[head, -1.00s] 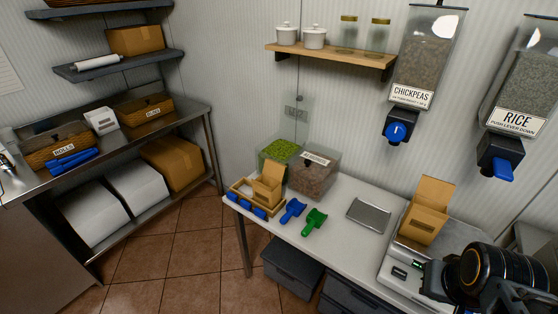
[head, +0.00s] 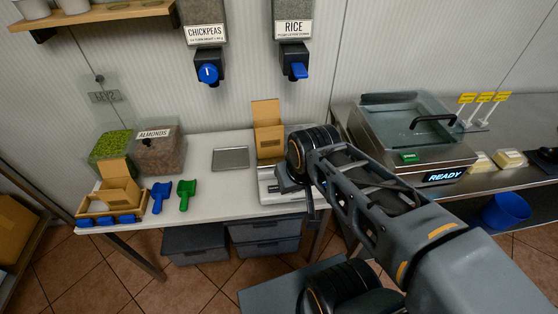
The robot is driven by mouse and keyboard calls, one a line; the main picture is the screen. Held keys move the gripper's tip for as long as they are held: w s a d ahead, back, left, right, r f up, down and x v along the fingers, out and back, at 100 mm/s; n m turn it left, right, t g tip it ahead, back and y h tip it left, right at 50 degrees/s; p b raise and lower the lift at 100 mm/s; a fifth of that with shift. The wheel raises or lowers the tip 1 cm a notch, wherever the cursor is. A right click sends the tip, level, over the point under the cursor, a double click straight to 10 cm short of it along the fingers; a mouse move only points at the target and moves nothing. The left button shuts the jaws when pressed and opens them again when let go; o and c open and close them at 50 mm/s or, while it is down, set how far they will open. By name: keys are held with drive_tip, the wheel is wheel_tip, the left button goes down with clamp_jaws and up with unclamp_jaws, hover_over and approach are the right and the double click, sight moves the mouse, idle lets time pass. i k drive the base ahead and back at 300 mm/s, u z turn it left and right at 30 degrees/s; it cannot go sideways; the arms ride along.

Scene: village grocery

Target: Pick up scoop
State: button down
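A blue scoop (head: 160,197) and a green scoop (head: 186,194) lie side by side on the white table, right of a wooden tray (head: 84,210) with blue pieces along its front. Clear bins stand behind: one holds green contents (head: 110,152), the other, labelled almonds (head: 158,154), holds brown contents. My gripper (head: 288,182) is at the end of my arm, over the scale area, well to the right of both scoops. Its fingers are small, dark and partly hidden by my wrist, so its opening is unclear.
An open cardboard box (head: 268,138) stands on the scale (head: 276,187), near my gripper. A grey metal tray (head: 230,158) lies between scoops and scale. Chickpeas (head: 205,30) and rice (head: 294,28) dispensers hang above. A sealing machine (head: 405,135) stands right.

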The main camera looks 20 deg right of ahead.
sight(159, 192)
drive_tip(key=u, duration=0.1)
drive_tip(key=i, duration=0.3)
drive_tip(key=u, duration=0.55)
